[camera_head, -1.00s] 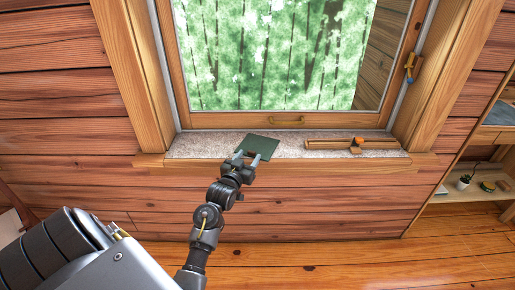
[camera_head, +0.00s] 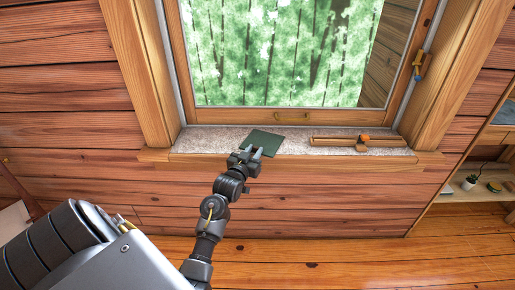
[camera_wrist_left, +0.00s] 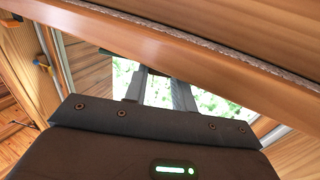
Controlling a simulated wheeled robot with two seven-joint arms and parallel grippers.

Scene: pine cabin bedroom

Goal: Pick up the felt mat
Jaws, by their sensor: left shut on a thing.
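The felt mat (camera_head: 266,139) is a thin dark green square. It lies on the pale speckled window sill, left of the sill's middle, with its front edge toward me. My left gripper (camera_head: 252,152) reaches up to that front edge from below and is shut on it. In the left wrist view the two fingers (camera_wrist_left: 160,88) point away toward the sill; a dark strip shows near their tips, too small to make out clearly. The mat does not look clearly raised off the sill. My right gripper is in neither view.
The window sill (camera_head: 210,142) has a wooden front lip. A wooden rail-like object with an orange part (camera_head: 345,141) lies to the right of the mat. The window (camera_head: 280,50) stands behind, with a brass handle low on its frame. A shelf (camera_head: 468,194) stands at the right.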

